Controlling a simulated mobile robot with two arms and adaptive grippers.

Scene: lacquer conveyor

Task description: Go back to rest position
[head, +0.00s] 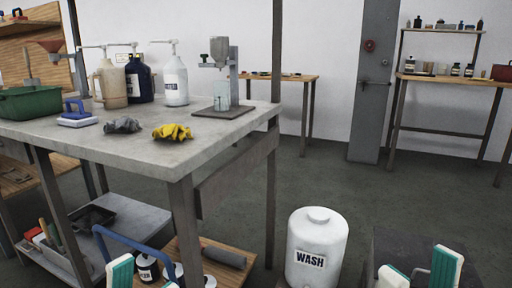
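My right gripper (419,274) is at the bottom right of the head view. Its two white and green fingertips stand apart with nothing between them, so it is open. My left gripper (145,279) is at the bottom left, in front of the lower shelf of the workbench. One fingertip shows clearly and a bit of the other shows at the picture's lower edge. They are apart, with a shelf bottle visible behind the gap. Most of both grippers is cut off by the lower edge.
A grey workbench (130,143) at left holds pump bottles, a green bin (30,103), a yellow cloth (172,132) and a dispenser stand (232,75). A white WASH drum (316,240) stands on the floor between my grippers. Open floor (330,175) lies beyond.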

